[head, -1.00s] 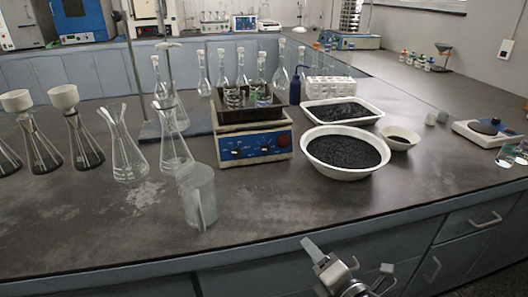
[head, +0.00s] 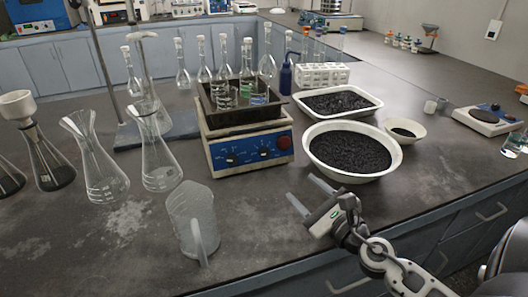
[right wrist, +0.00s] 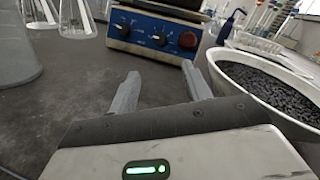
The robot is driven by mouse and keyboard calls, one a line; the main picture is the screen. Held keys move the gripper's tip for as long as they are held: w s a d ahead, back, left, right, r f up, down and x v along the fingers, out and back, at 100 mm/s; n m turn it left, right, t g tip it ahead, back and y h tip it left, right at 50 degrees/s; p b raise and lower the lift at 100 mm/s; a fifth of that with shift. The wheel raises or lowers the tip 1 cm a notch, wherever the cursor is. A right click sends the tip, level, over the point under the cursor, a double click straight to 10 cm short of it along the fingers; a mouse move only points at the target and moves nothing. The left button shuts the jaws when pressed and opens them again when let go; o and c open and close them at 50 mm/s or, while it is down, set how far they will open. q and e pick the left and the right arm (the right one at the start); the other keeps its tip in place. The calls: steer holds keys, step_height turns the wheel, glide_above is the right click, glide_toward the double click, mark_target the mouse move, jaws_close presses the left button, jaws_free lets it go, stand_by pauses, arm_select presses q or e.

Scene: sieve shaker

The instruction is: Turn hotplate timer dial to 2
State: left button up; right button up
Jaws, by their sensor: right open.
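The hotplate (head: 245,145) stands mid-bench with a blue front panel that carries black dials and a red knob. The left black dial (head: 231,159) and the middle dial (head: 264,153) show; their numbers are too small to read. In the right wrist view the panel shows ahead with a left dial (right wrist: 123,29), a middle dial (right wrist: 159,39) and a red knob (right wrist: 187,40). My right gripper (head: 305,192) is open and empty, low over the bench in front of the hotplate and apart from it. Its two fingers (right wrist: 162,90) point toward the panel. My left gripper is not in view.
A white bowl of black granules (head: 350,150) stands right of the hotplate, close to my right gripper. A clear beaker (head: 193,220) and glass flasks (head: 160,165) stand to the left. A black tray with glassware (head: 243,98) sits on the hotplate. Bare bench lies before the panel.

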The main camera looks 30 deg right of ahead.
mark_target(267, 155)
steer(key=w+p, duration=0.2)
steer(key=w, duration=1.2)
steer(key=shift+w+p, duration=0.3)
steer(key=shift+w, duration=0.1)
steer(key=c, duration=1)
